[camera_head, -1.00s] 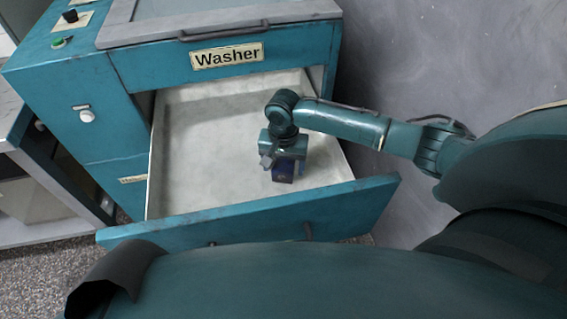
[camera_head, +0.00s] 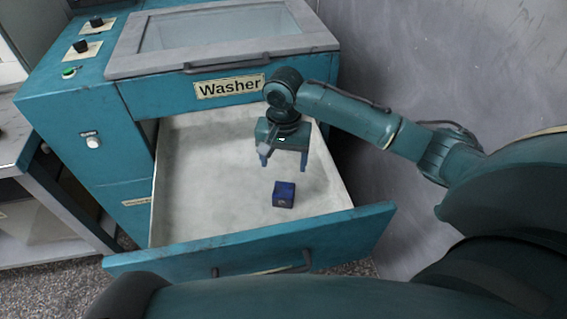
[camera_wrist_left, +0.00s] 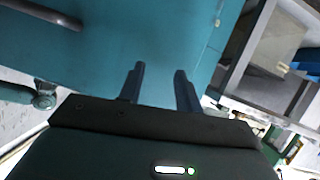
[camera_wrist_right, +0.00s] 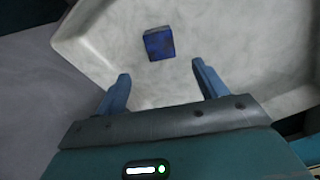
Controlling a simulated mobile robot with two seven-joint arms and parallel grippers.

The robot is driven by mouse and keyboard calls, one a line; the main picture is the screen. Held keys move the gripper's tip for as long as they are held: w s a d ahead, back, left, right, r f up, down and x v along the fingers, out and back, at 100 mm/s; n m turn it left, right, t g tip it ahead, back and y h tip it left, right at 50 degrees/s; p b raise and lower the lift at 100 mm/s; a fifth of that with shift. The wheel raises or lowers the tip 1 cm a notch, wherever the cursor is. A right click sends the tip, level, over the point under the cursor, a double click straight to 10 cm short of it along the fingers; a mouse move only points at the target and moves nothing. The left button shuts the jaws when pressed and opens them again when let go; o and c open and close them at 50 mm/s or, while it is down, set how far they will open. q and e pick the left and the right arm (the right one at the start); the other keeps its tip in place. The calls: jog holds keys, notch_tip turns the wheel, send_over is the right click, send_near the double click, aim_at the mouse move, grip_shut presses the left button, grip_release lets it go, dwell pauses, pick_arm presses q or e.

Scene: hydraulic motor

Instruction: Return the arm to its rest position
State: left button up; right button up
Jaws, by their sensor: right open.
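My right gripper (camera_head: 284,166) hangs over the open washer drawer with its fingers apart and nothing between them. A small dark blue cube (camera_head: 284,195) rests on the drawer floor below the fingers, clear of them. In the right wrist view the cube (camera_wrist_right: 159,43) lies beyond the two spread fingertips (camera_wrist_right: 162,82). My left gripper shows only in the left wrist view (camera_wrist_left: 159,70); its fingers are apart with nothing between them, facing a teal panel.
The washer drawer (camera_head: 190,205) is pulled out; its front panel (camera_head: 340,236) stands between my body and the cube. The washer's lid (camera_head: 225,28) is closed above. A grey wall (camera_head: 440,70) is at the right. A bench (camera_head: 45,185) stands at the left.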

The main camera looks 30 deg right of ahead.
aim_at(284, 190)
notch_tip(284, 190, down, 12)
jog(key=b, duration=0.3)
jog(key=shift+f, duration=0.15)
notch_tip(284, 190, up, 3)
jog(key=shift+r+p, duration=0.15)
jog(key=shift+p, duration=0.4)
jog(key=shift+r, duration=0.2)
pick_arm(q)
jog(key=shift+a+t, duration=0.3)
jog(key=shift+a, duration=0.2)
pick_arm(e)
jog(key=shift+r, duration=0.15)
